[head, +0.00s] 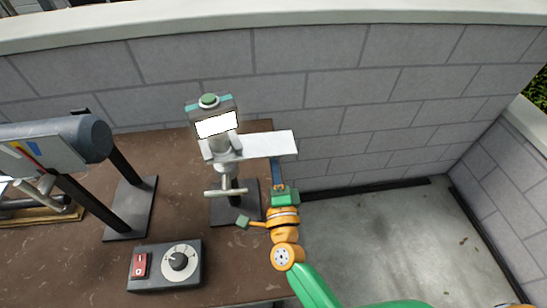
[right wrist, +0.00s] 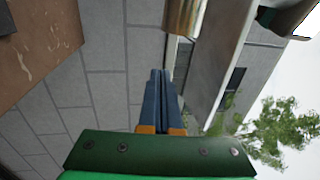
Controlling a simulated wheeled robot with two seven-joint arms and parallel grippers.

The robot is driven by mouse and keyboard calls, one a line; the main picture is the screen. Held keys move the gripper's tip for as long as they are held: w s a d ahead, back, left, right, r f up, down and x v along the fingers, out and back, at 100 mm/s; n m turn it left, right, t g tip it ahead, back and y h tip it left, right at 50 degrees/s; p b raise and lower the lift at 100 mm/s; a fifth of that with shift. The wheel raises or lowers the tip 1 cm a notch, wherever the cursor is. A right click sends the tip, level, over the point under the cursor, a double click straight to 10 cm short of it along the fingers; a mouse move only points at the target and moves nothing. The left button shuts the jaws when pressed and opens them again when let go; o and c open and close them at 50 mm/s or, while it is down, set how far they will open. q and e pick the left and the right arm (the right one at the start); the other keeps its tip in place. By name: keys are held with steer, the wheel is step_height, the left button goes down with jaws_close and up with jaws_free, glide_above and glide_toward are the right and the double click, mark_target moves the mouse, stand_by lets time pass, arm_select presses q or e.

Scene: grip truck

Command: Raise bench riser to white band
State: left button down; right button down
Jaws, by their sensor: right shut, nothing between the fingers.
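The bench riser (head: 222,155) stands on the brown bench. It has a grey head with a green top, a white panel (head: 217,125) on its front, a flat pale plate (head: 265,144) reaching right, a T-shaped handle (head: 226,192) and a dark base (head: 248,210). I cannot tell which part is the white band. My right gripper (head: 275,164) points up with its blue fingers just below the plate's right part; contact is unclear. In the right wrist view the fingers (right wrist: 161,74) are together and empty, with the pale plate (right wrist: 221,50) to their right. My left gripper is out of view.
A control box (head: 165,265) with a red switch and dial sits at the bench front. A grey cylindrical machine (head: 60,142) on dark legs stands left. A block wall (head: 330,80) runs behind. The concrete floor (head: 385,235) right of the bench is clear.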

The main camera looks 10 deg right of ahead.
mark_target(273, 150)
steer(key=shift+r+p, duration=1.5)
steer(key=shift+r, duration=0.2)
